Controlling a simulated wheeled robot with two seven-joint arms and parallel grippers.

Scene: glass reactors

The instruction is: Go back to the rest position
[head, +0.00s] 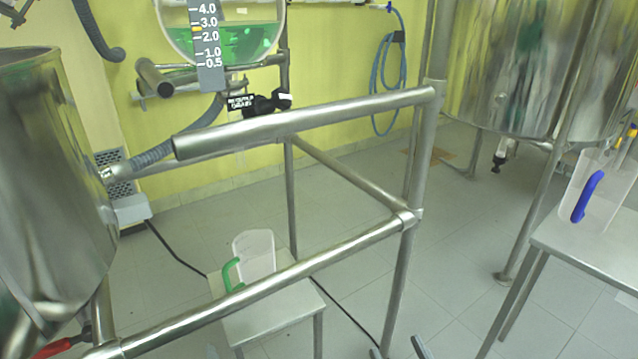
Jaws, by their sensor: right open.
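My right gripper (398,350) shows only as two grey fingertips at the bottom edge of the head view, right of the middle. The fingertips are apart, with nothing visible between them. The rest of that gripper is cut off by the frame edge. My left gripper is not in view.
A steel pipe frame (330,116) spans the middle. Behind it, a jug with a green handle (255,254) stands on a low table (265,322). A blue-handled jug (596,190) stands on a right table (600,241). Steel vessels stand left (45,170) and right (510,70).

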